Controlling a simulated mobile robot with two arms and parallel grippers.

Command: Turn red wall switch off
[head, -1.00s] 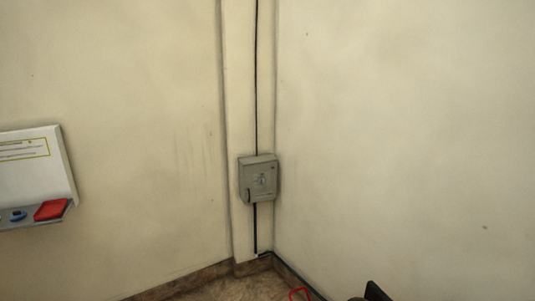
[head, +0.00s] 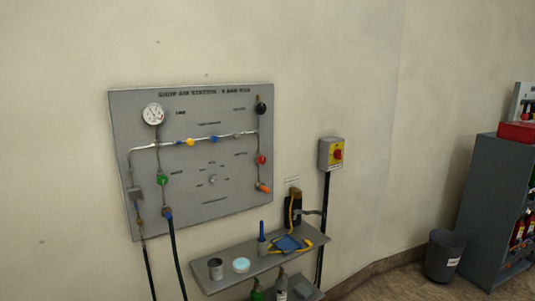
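The wall switch is a small grey box with a yellow face and a red knob (head: 338,154). It is mounted on the wall right of the grey air station panel, with a black conduit running down from it. The knob's exact position is too small to tell. Neither of my grippers shows in the head view.
The grey panel (head: 225,205) carries gauges, pipes and coloured valves. A wall shelf (head: 215,283) below holds a cup, a round pale-blue item and a blue-and-yellow item. A dark bin (head: 444,255) and a grey cabinet (head: 483,205) stand at right.

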